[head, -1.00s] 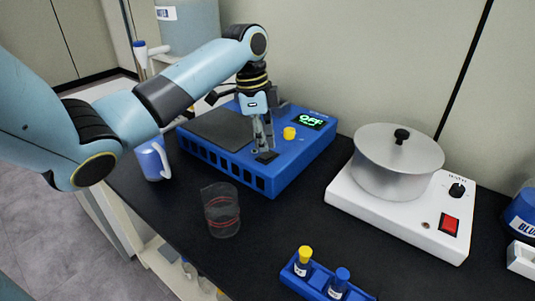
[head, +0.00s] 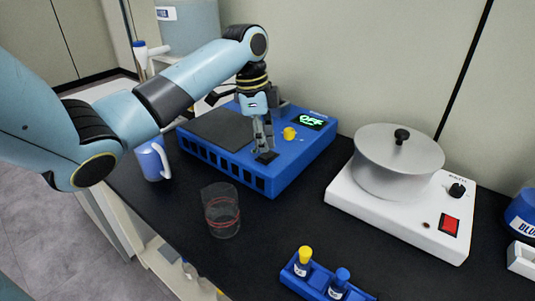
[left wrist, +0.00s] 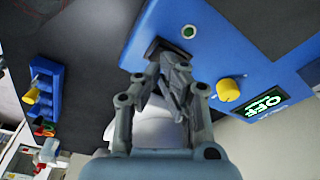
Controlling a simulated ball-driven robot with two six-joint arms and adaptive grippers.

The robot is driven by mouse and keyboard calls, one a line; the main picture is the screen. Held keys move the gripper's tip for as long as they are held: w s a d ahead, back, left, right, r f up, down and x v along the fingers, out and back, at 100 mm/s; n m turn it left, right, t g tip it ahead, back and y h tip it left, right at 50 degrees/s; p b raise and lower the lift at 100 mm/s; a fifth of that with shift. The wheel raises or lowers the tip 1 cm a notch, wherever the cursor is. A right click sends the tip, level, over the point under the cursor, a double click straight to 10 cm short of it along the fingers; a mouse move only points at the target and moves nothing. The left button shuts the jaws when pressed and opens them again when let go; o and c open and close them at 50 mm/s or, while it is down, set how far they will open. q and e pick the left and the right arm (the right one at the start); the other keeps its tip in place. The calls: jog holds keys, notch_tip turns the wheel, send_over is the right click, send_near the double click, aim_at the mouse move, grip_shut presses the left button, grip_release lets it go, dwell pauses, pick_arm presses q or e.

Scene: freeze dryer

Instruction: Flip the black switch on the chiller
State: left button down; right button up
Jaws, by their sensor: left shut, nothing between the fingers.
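The chiller is a blue box (head: 290,165) with a dark top plate, a yellow knob (head: 290,133) and a lit display (head: 312,121) that reads OFF. Its black switch (head: 266,157) sits near the front edge of the top; it also shows in the left wrist view (left wrist: 158,46), partly hidden by my fingers. My left gripper (head: 263,147) is shut and empty, pointing down with its fingertips right at the switch; in the left wrist view the fingertips (left wrist: 175,62) overlap the switch's edge. I cannot tell whether they touch it. My right gripper is not in view.
A white heating unit with a metal pot (head: 395,165) stands to the right. A clear beaker (head: 221,212) and a blue mug (head: 153,160) stand near the table's left edge. A blue rack (head: 320,283) with capped vials is in front. Black tabletop between them is clear.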

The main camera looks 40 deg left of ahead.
aim_at(263, 157)
pick_arm(q)
jog(key=shift+f+b, duration=0.35)
jog(key=shift+f, duration=0.7)
dwell(0.4)
notch_tip(263, 157, up, 7)
jog(key=p, duration=0.8)
dwell(0.6)
